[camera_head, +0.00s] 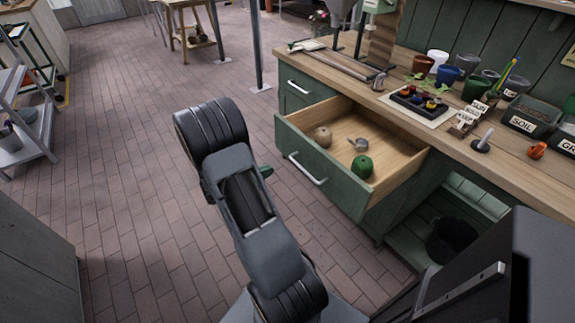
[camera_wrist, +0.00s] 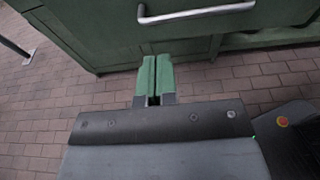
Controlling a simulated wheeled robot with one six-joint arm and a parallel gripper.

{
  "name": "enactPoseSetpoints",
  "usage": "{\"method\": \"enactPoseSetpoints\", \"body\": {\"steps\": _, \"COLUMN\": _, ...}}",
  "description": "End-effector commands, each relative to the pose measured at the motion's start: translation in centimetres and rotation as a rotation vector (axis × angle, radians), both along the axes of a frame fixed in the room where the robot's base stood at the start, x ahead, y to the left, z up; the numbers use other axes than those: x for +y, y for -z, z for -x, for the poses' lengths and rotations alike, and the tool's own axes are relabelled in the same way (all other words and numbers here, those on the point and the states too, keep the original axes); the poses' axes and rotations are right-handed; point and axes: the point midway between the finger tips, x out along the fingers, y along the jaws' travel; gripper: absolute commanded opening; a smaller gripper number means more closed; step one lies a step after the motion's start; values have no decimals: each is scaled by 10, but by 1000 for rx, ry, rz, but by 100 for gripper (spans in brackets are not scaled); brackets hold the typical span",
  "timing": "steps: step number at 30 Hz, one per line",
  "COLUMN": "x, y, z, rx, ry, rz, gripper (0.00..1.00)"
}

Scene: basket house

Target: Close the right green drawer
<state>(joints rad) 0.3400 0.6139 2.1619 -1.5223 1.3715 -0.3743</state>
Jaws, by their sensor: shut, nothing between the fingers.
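The green drawer (camera_head: 334,179) under the wooden workbench is pulled open in the head view. It has a silver bar handle (camera_head: 307,169) on its front. Inside lie a ball of twine, a small metal item and a green round item (camera_head: 362,166). In the wrist view the drawer front (camera_wrist: 110,22) and its handle (camera_wrist: 197,13) are at the top. My gripper (camera_wrist: 154,62) has its two green fingers together and empty, pointing toward the cabinet below the handle. In the head view my gripper (camera_head: 267,171) is mostly hidden behind my arm, left of the drawer front.
The workbench top (camera_head: 400,108) carries pots, labels, a seedling tray and soil bins. A dark bucket (camera_head: 452,240) stands on the lower shelf. The brick floor (camera_head: 120,170) at left is clear.

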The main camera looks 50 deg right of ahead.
Motion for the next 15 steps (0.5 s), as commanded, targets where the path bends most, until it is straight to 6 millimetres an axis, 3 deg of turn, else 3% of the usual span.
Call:
{"method": "enactPoseSetpoints", "body": {"steps": 6, "x": -39, "y": 9, "z": 14, "rx": -1, "ry": 6, "rz": -1, "gripper": 0}}
{"method": "enactPoseSetpoints", "body": {"steps": 15, "x": -73, "y": 16, "z": 24, "rx": -1, "ry": 3, "rz": -1, "gripper": 0}}
